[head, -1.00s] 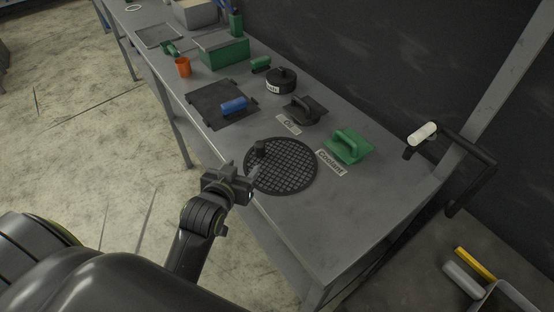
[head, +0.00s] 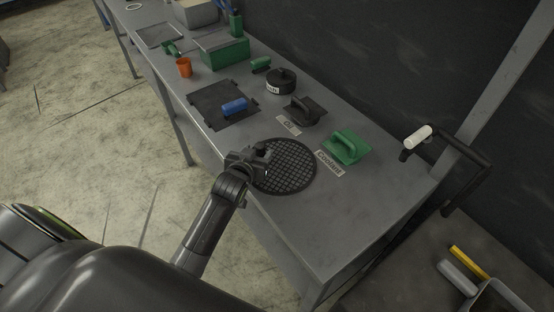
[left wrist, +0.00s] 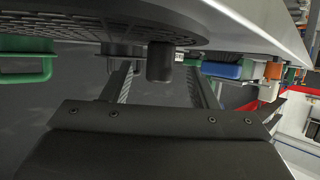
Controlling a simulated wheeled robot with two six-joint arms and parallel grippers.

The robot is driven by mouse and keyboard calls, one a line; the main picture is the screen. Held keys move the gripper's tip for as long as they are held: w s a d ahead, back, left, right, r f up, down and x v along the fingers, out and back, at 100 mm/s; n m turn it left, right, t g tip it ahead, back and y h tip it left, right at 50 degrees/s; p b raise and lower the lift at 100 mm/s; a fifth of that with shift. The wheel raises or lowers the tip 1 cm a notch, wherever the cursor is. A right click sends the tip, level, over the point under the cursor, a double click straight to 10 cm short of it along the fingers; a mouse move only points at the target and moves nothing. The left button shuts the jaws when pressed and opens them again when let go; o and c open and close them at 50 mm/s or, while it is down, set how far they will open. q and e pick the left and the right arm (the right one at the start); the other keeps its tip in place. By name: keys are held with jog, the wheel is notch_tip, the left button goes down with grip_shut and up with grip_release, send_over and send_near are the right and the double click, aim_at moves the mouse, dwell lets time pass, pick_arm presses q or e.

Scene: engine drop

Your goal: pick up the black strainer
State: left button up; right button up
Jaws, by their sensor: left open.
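The black strainer (head: 290,165) is a round mesh disc lying flat on the grey workbench (head: 305,215), with a short upright black knob (head: 260,149) near its left edge. My left gripper (head: 256,160) is at that edge, low over the bench. In the left wrist view, which looks upside down, the open fingers (left wrist: 163,82) lie on either side of the knob (left wrist: 160,62), with gaps left and right of it. The strainer's mesh (left wrist: 90,25) fills the upper left there. Contact with the knob is not visible. My right gripper is not in view.
Behind the strainer are a green handled block (head: 347,147), a dark handled block (head: 305,110) and a round black lidded item (head: 281,81). A dark plate (head: 222,105) with a blue handle lies further left. The bench's front right is clear.

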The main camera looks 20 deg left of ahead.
pick_arm(q)
jog(key=shift+x, duration=0.95)
jog(key=shift+c, duration=0.4)
grip_shut()
